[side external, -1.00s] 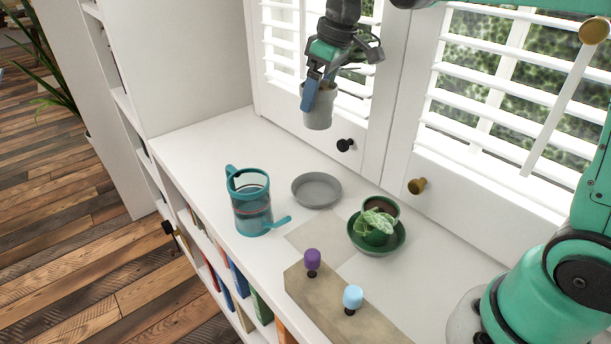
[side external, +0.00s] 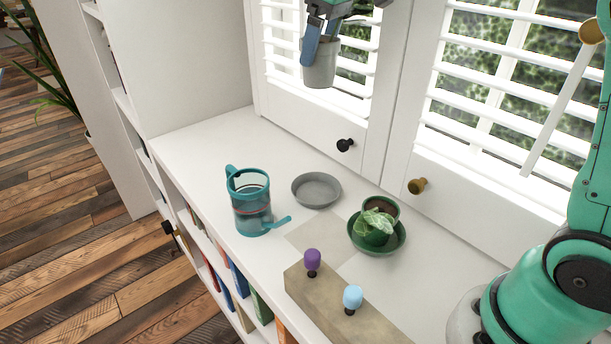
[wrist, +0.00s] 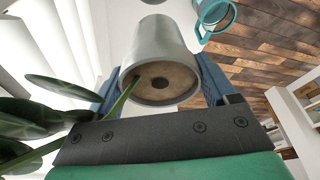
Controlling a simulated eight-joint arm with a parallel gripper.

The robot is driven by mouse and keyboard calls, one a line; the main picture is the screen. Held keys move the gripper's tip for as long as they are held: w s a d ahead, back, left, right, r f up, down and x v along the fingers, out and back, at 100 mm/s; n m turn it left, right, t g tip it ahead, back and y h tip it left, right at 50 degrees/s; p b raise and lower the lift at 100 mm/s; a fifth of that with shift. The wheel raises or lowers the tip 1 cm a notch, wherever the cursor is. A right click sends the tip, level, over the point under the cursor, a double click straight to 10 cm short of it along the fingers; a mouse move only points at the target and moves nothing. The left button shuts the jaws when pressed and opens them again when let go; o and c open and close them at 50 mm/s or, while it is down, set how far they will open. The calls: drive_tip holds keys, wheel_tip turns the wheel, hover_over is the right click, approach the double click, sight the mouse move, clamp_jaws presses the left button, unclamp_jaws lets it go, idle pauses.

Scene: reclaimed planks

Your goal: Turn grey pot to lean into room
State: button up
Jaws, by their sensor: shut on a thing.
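The grey pot (side external: 319,71) hangs in the air in front of the shutters, high above the white shelf top. My gripper (side external: 317,47) is shut on the pot, with a blue finger against its side. In the wrist view the pot (wrist: 158,45) sits between the blue fingers of my gripper (wrist: 160,92). Its soil side faces the camera, and a green stem leads from it to dark leaves (wrist: 45,110) at the left. In the side view the plant is out of sight. An empty grey saucer (side external: 316,197) lies on the shelf top, below the pot and apart from it.
A small green pot with a leafy plant (side external: 374,231) sits in a green saucer (side external: 378,251) at the right. A block (side external: 330,306) with purple and light-blue knobs is in front. Shutter knobs (side external: 345,145) stick out behind.

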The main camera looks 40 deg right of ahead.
wheel_tip(320, 180, down, 20)
drive_tip(key=m+h, duration=0.1)
drive_tip(key=m, duration=0.3)
drive_tip(key=shift+r, duration=0.1)
drive_tip(key=shift+s+x, duration=0.15)
drive_tip(key=shift+x, duration=0.5)
drive_tip(key=shift+s+x, duration=0.15)
drive_tip(key=shift+x, duration=0.45)
